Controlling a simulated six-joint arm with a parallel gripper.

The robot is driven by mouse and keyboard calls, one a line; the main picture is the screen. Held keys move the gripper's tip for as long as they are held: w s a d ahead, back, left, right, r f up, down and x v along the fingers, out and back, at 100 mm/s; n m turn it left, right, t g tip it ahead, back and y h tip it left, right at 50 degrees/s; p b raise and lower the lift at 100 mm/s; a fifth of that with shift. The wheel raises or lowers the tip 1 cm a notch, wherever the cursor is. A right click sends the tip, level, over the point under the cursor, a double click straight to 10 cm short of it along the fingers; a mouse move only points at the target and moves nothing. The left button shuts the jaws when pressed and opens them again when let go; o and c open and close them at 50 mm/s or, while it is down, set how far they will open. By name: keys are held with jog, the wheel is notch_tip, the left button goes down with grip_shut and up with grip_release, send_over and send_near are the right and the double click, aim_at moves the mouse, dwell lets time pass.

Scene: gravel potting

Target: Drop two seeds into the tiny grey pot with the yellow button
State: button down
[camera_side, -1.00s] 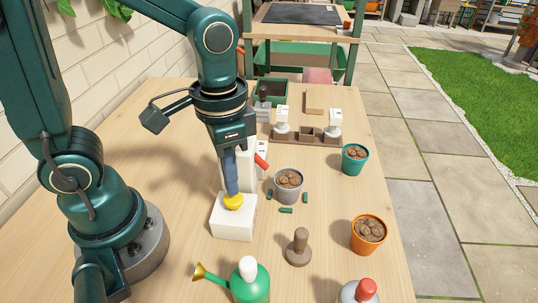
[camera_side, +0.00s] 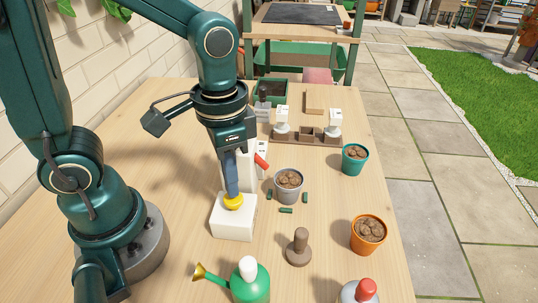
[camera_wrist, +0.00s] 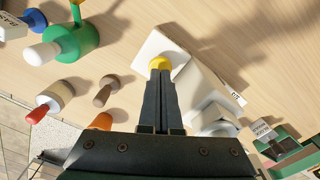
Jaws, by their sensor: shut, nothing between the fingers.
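My gripper (camera_side: 232,190) is shut and empty. Its fingertips point down at the yellow button (camera_side: 233,201) and appear to touch its top; exact contact is hard to tell. The button sits on a white block (camera_side: 233,224) in front of a taller white unit with a red spout (camera_side: 261,162). In the wrist view the closed fingers (camera_wrist: 160,72) meet the yellow button (camera_wrist: 159,62). The small grey pot (camera_side: 289,194) stands upright right of the block, with brown lumps inside. No separate seeds can be made out.
Small dark-green pieces (camera_side: 286,210) lie around the grey pot. A teal pot (camera_side: 355,166), an orange pot (camera_side: 368,242), a brown tamper (camera_side: 299,253) and a green watering can (camera_side: 248,288) stand around. Labelled white-topped items (camera_side: 334,124) stand in a brown rack behind.

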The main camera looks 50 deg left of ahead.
jog(key=shift+f, duration=1.15)
jog(key=shift+r, duration=1.4)
jog(key=shift+f, duration=0.2)
jog(key=shift+f, duration=1.2)
jog(key=shift+r, duration=1.4)
